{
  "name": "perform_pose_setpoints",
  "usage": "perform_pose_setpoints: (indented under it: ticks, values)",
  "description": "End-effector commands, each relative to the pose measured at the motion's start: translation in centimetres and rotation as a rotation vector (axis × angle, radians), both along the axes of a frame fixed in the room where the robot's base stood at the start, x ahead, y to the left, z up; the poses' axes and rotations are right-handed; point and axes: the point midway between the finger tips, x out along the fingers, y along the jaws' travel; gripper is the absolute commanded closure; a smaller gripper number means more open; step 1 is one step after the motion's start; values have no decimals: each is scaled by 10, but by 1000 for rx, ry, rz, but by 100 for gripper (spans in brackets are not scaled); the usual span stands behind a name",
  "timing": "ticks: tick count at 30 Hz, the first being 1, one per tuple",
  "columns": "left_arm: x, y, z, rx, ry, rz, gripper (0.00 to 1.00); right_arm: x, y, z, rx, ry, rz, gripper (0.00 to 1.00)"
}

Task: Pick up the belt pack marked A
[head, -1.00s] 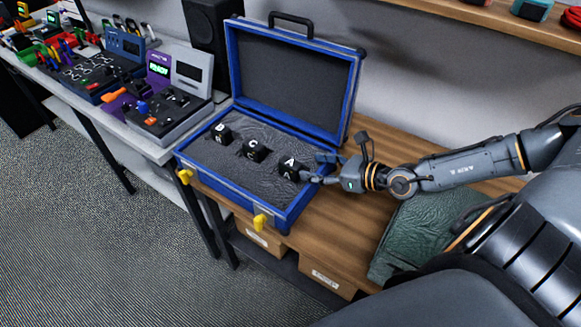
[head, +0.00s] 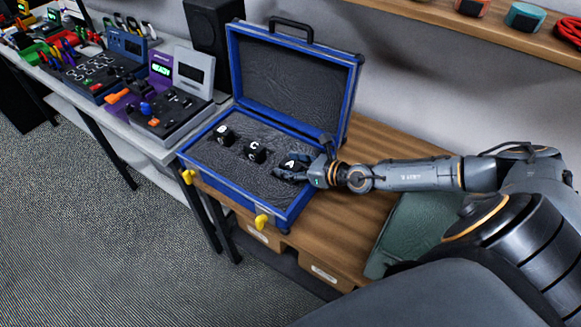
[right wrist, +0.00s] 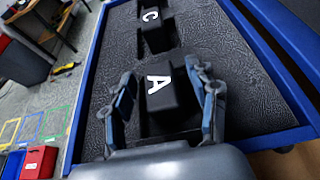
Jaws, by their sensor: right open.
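The black belt pack marked A (head: 291,163) stands in the foam of the open blue case (head: 237,203), at the right end of a row. It also shows in the right wrist view (right wrist: 168,88), with its white letter up. My right gripper (head: 286,172) is at this pack. In the right wrist view its open fingers (right wrist: 166,88) stand on either side of the pack, with gaps visible between. The belt pack marked C (head: 255,152) sits in the middle and the one marked B (head: 222,135) at the left. My left gripper is not in view.
The case's raised lid (head: 290,85) stands behind the packs. The case is on a wooden bench (head: 340,215) with a green mat (head: 405,225) to the right. A table with control consoles (head: 165,105) is at the left. A shelf (head: 475,22) hangs above.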

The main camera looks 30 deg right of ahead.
Motion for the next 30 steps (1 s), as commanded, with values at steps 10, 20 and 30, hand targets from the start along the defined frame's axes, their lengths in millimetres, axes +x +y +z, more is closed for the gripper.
perform_pose_setpoints:
  ticks: [10, 20, 30]
  values:
    - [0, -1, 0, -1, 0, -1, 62, 0, 0, 0, -1, 0, 0, 70]
    - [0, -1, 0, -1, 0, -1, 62, 0, 0, 0, 0, -2, -1, 100]
    - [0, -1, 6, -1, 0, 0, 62, 1, 0, 16, 0, -3, -1, 100]
